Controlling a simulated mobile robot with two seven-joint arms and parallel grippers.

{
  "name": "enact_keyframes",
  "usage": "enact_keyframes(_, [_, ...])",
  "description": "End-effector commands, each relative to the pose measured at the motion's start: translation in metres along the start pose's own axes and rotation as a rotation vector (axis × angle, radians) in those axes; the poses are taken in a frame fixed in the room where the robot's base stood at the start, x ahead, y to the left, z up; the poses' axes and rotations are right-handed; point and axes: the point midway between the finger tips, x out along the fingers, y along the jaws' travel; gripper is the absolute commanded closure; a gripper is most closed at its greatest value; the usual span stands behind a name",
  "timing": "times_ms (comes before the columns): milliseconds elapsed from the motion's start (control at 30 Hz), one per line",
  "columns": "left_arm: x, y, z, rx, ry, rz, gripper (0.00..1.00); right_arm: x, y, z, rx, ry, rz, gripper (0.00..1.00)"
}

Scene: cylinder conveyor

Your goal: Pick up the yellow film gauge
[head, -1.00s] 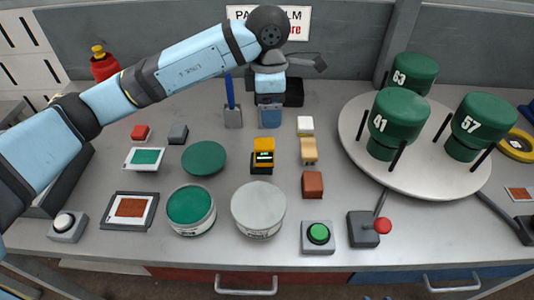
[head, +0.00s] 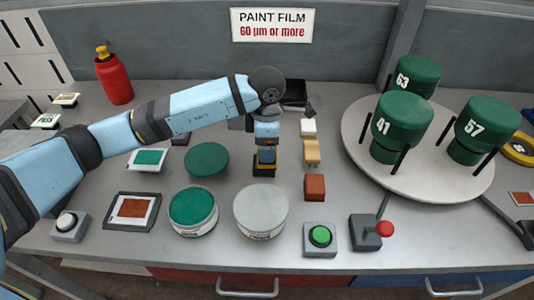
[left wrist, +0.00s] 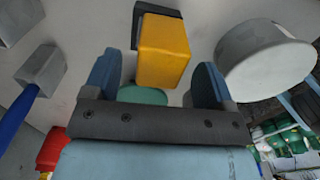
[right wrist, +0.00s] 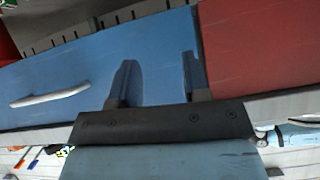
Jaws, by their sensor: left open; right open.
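The yellow film gauge (left wrist: 163,50) stands on a dark base on the bench. In the left wrist view it shows between and beyond the two fingertips of my open left gripper (left wrist: 165,85). In the head view my left gripper (head: 266,153) is right over the gauge (head: 264,170) and hides most of it; only its lower part shows. I cannot tell whether the fingers touch it. My right gripper (right wrist: 155,80) is open and empty, facing the blue and red drawer fronts below the bench; it is not in the head view.
A green disc (head: 206,159) lies left of the gauge. A green-topped can (head: 193,209) and a grey-topped can (head: 260,210) stand in front. Several small blocks, including a red-brown one (head: 314,187), stand to the right. A turntable (head: 420,183) holds green cylinders.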

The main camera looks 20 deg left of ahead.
Motion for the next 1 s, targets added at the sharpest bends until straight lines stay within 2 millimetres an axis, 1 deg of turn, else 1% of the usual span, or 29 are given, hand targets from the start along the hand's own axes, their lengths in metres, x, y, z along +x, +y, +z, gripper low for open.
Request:
enact_keyframes(33, [0.0086,-0.0008,0.0007,0.000,0.000,-0.003,0.22,0.0003,0.0006,-0.0006,-0.001,0.001,0.000,0.57])
enact_keyframes(100, [0.0153,-0.0005,0.0007,-0.001,-0.001,-0.002,0.22,0.0007,0.0007,-0.0011,-0.001,0.002,0.000,0.57])
enact_keyframes(333, [0.0173,-0.0001,0.0008,0.000,-0.001,0.000,0.22,0.0022,0.0010,-0.0026,-0.001,0.005,0.001,0.57])
enact_keyframes(367, [0.0173,-0.0001,0.0008,0.000,-0.001,0.000,0.29,0.0023,0.0010,-0.0028,-0.001,0.005,0.001,0.57])
enact_keyframes(400, [0.0172,-0.0001,0.0008,0.000,-0.001,0.000,0.38,0.0024,0.0008,-0.0030,-0.001,0.005,0.001,0.57])
enact_keyframes(467, [0.0172,-0.0002,0.0009,0.000,-0.001,0.000,0.52,0.0024,0.0005,-0.0031,0.000,0.005,0.001,0.57])
enact_keyframes(500, [0.0172,-0.0002,0.0009,0.000,-0.001,0.000,0.61,0.0025,0.0002,-0.0032,0.001,0.006,0.000,0.57])
enact_keyframes(567, [0.0171,-0.0002,0.0009,0.000,-0.001,0.000,0.75,0.0025,-0.0003,-0.0033,0.003,0.006,0.000,0.57])
enact_keyframes(600, [0.0171,-0.0002,0.0009,0.000,-0.001,0.000,0.78,0.0026,-0.0006,-0.0034,0.004,0.006,0.000,0.57])
enact_keyframes(867, [0.0159,-0.0001,0.0010,0.000,-0.002,0.001,0.78,0.0015,-0.0028,-0.0022,0.009,0.004,-0.001,0.57])
enact_keyframes(1000, [0.0086,0.0001,0.0012,0.000,-0.003,0.001,0.78,0.0002,-0.0034,-0.0003,0.010,0.000,-0.002,0.57])
